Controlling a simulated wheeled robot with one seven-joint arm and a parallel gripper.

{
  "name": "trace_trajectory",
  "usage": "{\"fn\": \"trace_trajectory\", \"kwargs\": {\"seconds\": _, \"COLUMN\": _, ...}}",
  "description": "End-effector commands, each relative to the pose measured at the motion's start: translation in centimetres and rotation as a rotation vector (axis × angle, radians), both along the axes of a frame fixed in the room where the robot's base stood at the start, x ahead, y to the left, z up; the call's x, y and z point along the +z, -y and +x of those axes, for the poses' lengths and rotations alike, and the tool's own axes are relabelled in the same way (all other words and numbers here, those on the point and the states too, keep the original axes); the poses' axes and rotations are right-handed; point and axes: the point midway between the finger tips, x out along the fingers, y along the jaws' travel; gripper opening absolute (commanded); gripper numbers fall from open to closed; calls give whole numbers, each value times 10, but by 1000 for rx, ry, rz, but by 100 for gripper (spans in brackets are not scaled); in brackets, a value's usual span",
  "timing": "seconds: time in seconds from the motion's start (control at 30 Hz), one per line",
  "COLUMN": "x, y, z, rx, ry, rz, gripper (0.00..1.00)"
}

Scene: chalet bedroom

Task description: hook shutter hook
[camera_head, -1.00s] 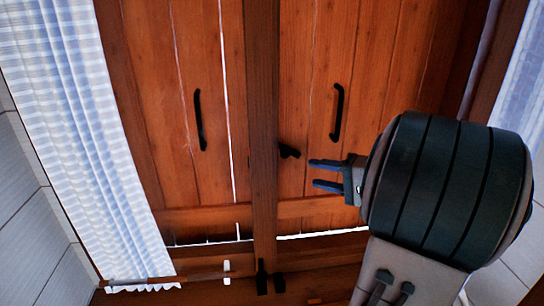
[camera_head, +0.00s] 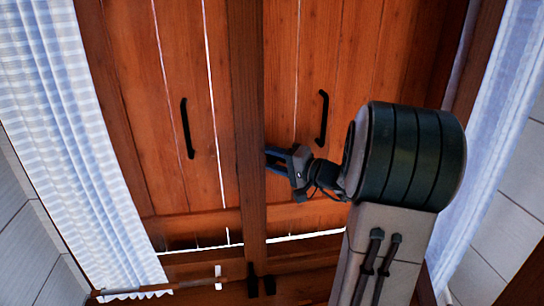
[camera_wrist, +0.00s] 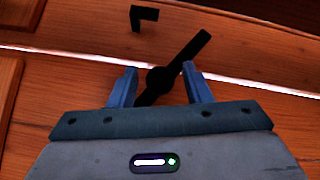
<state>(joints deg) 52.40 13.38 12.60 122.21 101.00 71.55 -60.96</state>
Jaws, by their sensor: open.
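The black shutter hook (camera_wrist: 183,58) shows in the wrist view as a bar with a round pivot, slanting from lower left to upper right on the wood. A black L-shaped catch (camera_wrist: 143,17) sits apart from it, above and to the left. My gripper (camera_wrist: 159,69) is open, with one blue finger on each side of the hook's pivot; I cannot tell whether they touch it. In the head view my gripper (camera_head: 272,160) is at the central wooden post (camera_head: 246,110) and hides the hook.
The wooden shutters carry a left black handle (camera_head: 187,128) and a right black handle (camera_head: 322,118). Curtains hang on the left (camera_head: 75,130) and right (camera_head: 482,140). Small black fittings (camera_head: 252,286) sit at the bottom of the post.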

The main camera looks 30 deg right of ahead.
Motion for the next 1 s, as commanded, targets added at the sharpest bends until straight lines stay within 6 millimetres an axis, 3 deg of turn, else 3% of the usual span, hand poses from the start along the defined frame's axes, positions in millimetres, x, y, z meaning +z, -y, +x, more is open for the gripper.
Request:
{"fn": "trace_trajectory", "kwargs": {"seconds": 0.37, "x": -1, "y": -3, "z": 5, "rx": 0, "ry": 1, "rz": 0, "gripper": 44}}
{"fn": "trace_trajectory", "kwargs": {"seconds": 0.5, "x": 0, "y": -3, "z": 5, "rx": 0, "ry": 1, "rz": 0, "gripper": 5}}
{"fn": "trace_trajectory", "kwargs": {"seconds": 0.53, "x": 0, "y": -3, "z": 5, "rx": 0, "ry": 1, "rz": 0, "gripper": 0}}
{"fn": "trace_trajectory", "kwargs": {"seconds": 1.0, "x": -1, "y": -4, "z": 5, "rx": 1, "ry": -1, "rz": -9, "gripper": 0}}
